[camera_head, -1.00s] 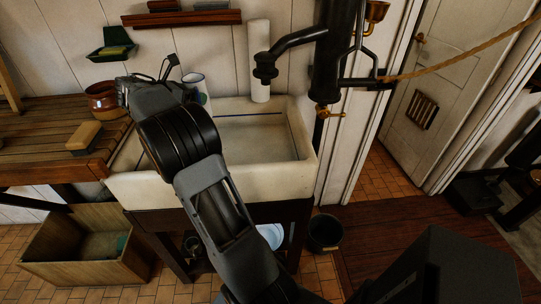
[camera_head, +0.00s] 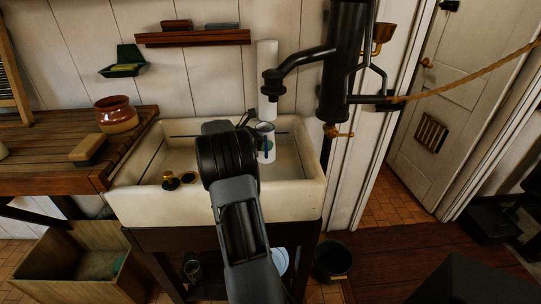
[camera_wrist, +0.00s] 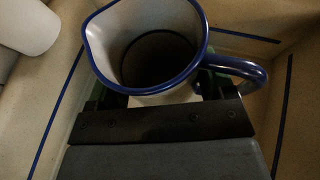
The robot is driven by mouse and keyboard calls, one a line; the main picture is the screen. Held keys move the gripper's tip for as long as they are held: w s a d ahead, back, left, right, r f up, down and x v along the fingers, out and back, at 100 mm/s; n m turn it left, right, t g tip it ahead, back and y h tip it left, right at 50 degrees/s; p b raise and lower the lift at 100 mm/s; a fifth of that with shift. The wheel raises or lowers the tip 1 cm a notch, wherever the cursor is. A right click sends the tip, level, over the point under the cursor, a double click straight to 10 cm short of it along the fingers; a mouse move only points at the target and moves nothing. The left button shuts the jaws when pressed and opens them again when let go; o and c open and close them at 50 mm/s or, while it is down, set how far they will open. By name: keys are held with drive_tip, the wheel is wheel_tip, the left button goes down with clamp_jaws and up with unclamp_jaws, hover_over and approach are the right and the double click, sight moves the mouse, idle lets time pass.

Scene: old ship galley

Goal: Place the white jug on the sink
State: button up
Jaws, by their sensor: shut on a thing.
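The white jug (camera_head: 266,150) has a blue rim and handle. In the head view it is upright over the right part of the sink (camera_head: 285,202), partly hidden by my arm. The wrist view shows the jug (camera_wrist: 150,40) from above, open and empty-looking, with its handle to the right. In the head view my wrist hides the fingertips. The sink floor (camera_wrist: 285,45) shows around the jug in the wrist view. I cannot tell if the jug's base touches it.
A black pump (camera_head: 345,60) with a spout overhangs the back right, near a white cylinder (camera_head: 267,75). A brown pot (camera_head: 117,114) and a brush (camera_head: 88,149) stand on the wooden counter (camera_head: 40,185) at left.

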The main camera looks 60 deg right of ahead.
sight(270, 153)
drive_tip(key=shift+s+d+f, duration=0.2)
drive_tip(key=shift+d+f, duration=0.35)
drive_tip(key=shift+f, duration=0.2)
drive_tip(key=shift+s+d+f, duration=0.15)
drive_tip(key=shift+d+f, duration=0.35)
drive_tip(key=shift+f, duration=0.2)
drive_tip(key=shift+s+d+f, duration=0.2)
drive_tip(key=shift+d+f, duration=0.35)
drive_tip(key=shift+f, duration=0.2)
drive_tip(key=shift+d+f, duration=0.15)
drive_tip(key=shift+f, duration=1.5)
drive_tip(key=shift+f, duration=0.15)
drive_tip(key=o, duration=1.2)
drive_tip(key=shift+c, duration=0.2)
drive_tip(key=v, duration=1.2)
